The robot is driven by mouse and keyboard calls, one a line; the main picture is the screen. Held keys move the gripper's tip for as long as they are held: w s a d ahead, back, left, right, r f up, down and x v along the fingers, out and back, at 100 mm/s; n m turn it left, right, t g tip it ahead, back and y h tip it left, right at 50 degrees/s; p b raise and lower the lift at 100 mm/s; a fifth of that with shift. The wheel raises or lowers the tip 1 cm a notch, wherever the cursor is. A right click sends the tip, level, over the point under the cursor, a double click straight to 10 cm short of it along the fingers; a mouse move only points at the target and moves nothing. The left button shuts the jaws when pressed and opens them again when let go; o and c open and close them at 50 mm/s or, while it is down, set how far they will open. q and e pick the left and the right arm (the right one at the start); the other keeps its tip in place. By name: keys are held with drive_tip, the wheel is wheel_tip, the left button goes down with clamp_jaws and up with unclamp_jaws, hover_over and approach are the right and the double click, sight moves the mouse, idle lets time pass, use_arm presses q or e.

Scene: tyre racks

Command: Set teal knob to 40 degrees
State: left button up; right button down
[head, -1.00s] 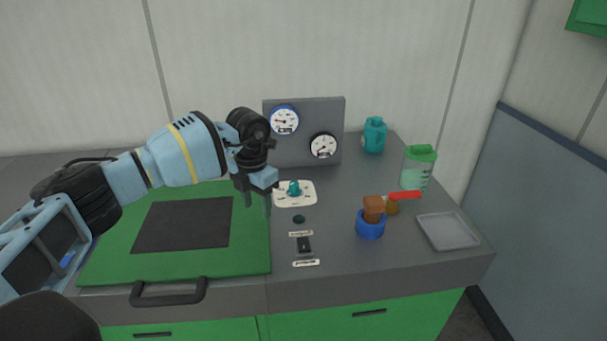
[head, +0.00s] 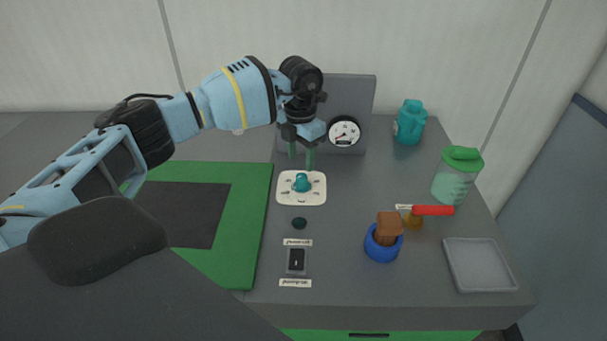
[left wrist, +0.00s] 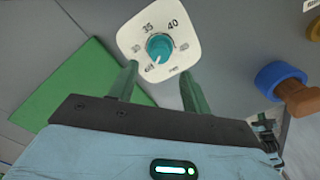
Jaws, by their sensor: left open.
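The teal knob (head: 302,182) stands on a white dial plate (head: 316,194) on the grey counter. In the left wrist view the knob (left wrist: 160,46) has a pale mark toward its lower left, and the plate (left wrist: 137,27) shows the numbers 35 and 40 above the knob; the other markings are too small to read. My left gripper (head: 301,160) is open and empty, just behind and above the knob in the head view. In the left wrist view its two fingers (left wrist: 159,70) lie on either side below the knob, apart from it. My right gripper is not in view.
A gauge panel (head: 362,95) stands behind, partly hidden by my left arm. A dark button (head: 299,223) and a switch (head: 297,261) are in front of the plate. To the right are a blue ring holder (head: 381,251), a green-lidded container (head: 455,178), a teal bottle (head: 410,122) and a tray (head: 480,266).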

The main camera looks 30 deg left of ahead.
sight(302, 177)
use_arm(q)
wheel_tip(302, 177, down, 7)
drive_tip(key=shift+w+f, duration=0.1)
drive_tip(key=shift+f, duration=0.1)
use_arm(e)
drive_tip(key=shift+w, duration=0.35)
use_arm(q)
drive_tip(key=shift+c, duration=0.5)
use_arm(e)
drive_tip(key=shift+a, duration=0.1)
use_arm(q)
drive_tip(key=c, duration=0.9)
